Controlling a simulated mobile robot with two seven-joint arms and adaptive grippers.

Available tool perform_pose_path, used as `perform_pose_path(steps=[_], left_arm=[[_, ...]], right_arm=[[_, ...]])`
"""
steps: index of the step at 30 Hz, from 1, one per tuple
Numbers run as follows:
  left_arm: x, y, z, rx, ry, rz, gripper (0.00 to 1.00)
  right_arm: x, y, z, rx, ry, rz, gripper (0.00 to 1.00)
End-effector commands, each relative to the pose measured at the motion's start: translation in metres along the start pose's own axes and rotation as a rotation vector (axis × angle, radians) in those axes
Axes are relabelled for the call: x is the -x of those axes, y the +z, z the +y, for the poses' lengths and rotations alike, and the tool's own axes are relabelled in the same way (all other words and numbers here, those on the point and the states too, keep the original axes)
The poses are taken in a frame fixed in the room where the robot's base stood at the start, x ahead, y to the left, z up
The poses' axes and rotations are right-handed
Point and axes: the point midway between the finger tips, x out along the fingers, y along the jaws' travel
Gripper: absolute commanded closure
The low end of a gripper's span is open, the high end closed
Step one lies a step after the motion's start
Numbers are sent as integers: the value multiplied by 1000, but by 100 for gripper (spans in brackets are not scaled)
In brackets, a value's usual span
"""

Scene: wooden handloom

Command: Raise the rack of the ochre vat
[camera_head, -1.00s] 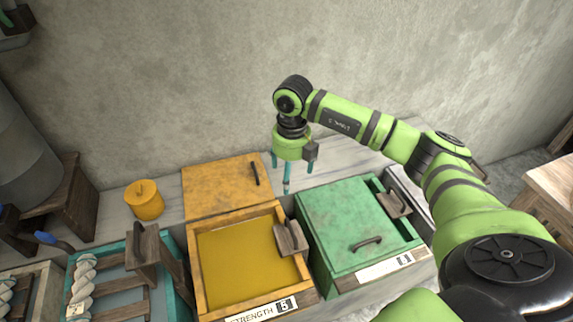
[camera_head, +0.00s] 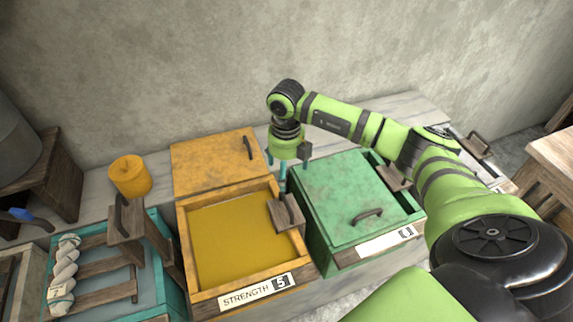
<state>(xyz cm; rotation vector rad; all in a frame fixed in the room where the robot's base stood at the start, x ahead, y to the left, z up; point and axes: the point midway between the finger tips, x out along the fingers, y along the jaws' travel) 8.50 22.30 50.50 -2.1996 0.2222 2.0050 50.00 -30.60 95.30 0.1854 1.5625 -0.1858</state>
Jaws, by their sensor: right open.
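The ochre vat (camera_head: 185,245) stands open in the middle, filled with dark yellow liquid (camera_head: 238,238). Its front label reads STRENGTH 5. A brown wooden rack handle (camera_head: 287,213) shows at its right rim; the rest of the rack is not visible, and the liquid surface looks unbroken. My right gripper (camera_head: 277,177) points down just behind and above this handle, with teal fingers apart and nothing seen between them. The fingertips are small and partly hard to make out. I cannot tell whether they touch anything. My left gripper is not in view.
The ochre lid (camera_head: 213,163) lies behind the vat. A green vat (camera_head: 350,195) with its lid on stands close at the right. At the left are a teal vat (camera_head: 160,237) with a raised rack and a white skein (camera_head: 64,268), and an ochre pot (camera_head: 130,177). A wall rises behind.

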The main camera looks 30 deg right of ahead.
Motion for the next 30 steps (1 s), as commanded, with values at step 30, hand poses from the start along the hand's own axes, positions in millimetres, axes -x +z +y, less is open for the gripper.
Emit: perform_pose_path(steps=[30], left_arm=[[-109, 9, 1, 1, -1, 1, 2]], right_arm=[[-143, 0, 0, 0, 0, 1, 12]])
